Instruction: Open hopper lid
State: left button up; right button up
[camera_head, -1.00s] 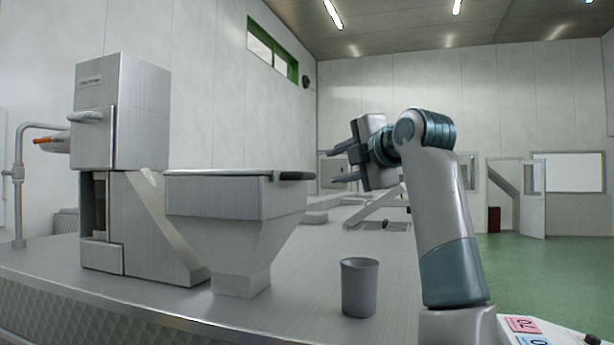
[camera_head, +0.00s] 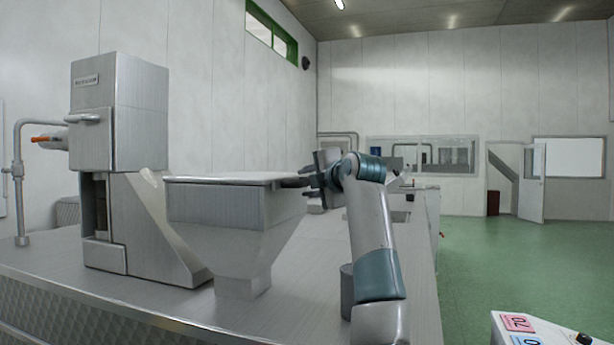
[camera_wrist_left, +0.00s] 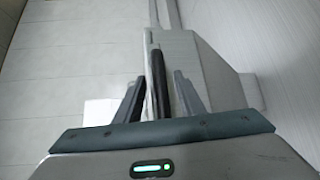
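The hopper (camera_head: 235,225) is a grey metal funnel on the bench. Its flat lid (camera_head: 225,178) lies level on the rim, closed. A dark bar handle (camera_head: 293,183) sticks out at the lid's right edge. My left gripper (camera_head: 308,183) is at that handle, its arm rising from the lower middle of the head view. In the left wrist view the handle (camera_wrist_left: 159,85) lies between the two open fingers, with gaps on both sides, and part of the lid (camera_wrist_left: 180,50) shows behind it. Contact with the handle cannot be made out. My right gripper is not in view.
A tall metal machine (camera_head: 120,115) stands left of the hopper on the bench (camera_head: 150,290). A grey cup (camera_head: 347,292) is mostly hidden behind my left arm. Green floor (camera_head: 500,250) is open at the right. A panel with coloured labels (camera_head: 530,328) is at the lower right.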

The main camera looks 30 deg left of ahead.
pick_arm(q)
jog(key=shift+w+a, duration=0.25)
jog(key=shift+a, duration=0.1)
jog(key=shift+f, duration=0.1)
grip_shut()
